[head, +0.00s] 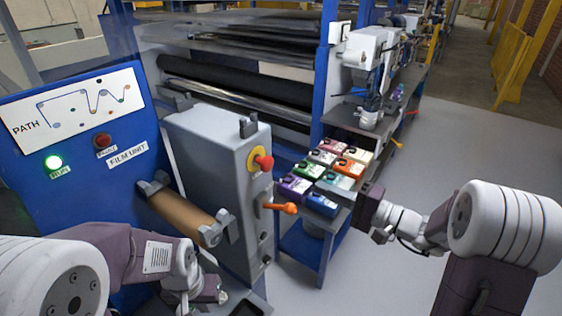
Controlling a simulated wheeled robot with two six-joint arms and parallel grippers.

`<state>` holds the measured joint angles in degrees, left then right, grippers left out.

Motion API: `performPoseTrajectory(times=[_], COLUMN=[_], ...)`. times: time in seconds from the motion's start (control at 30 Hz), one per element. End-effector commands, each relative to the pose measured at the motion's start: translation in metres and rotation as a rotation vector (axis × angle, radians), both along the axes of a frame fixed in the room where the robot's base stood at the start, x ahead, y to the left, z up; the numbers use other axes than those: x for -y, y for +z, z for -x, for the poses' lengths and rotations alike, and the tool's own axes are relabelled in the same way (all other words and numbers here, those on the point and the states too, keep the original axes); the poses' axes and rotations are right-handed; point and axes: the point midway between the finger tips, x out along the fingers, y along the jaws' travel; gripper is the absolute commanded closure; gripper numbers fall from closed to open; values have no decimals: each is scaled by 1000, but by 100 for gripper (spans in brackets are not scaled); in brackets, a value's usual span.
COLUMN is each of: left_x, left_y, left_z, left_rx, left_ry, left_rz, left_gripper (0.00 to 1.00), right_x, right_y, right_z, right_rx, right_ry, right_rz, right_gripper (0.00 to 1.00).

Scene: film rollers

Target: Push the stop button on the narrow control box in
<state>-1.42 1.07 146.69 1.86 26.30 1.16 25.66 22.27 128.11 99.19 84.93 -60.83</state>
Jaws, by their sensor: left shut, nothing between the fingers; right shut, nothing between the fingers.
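The stop button (264,162) is a red mushroom head on a yellow round base, on the right-hand face of the narrow grey control box (205,140). It stands out and looks unobstructed. My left gripper (222,296) is low in front of the box's foot, below the brown roll, shut and apart from the button. My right gripper (340,193) is to the right of the box, near the coloured cartons, shut with nothing in it. It is at some distance right of and below the button. I cannot tell whether it touches a carton.
An orange handle (280,207) sticks out of the box below the button. A brown film roll (180,212) sits in brackets at left. Coloured cartons (310,170) fill a blue cart. Grey floor (460,140) is open at right.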

Motion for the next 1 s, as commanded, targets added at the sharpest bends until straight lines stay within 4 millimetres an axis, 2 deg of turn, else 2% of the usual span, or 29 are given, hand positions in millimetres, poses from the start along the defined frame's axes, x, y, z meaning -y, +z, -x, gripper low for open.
performPoseTrajectory(times=[0.23, 0.37, 0.8, 1.0], left_x=[0, 0, 0, 0], left_y=[-1, 5, 41, 55], left_z=[0, 0, 0, 0], left_rx=[0, 0, 0, 0], left_ry=[0, 0, 0, 0], left_rz=[0, 0, 0, 0], left_gripper=[100, 100, 100, 100], right_x=[-1, -11, -86, -108], right_y=[-1, 1, 2, 2], right_z=[0, -6, -59, -77], right_rx=[-1, -2, -3, -2], right_ry=[2, 5, 8, 4], right_rz=[0, 1, 1, 1], right_gripper=[100, 100, 100, 100])
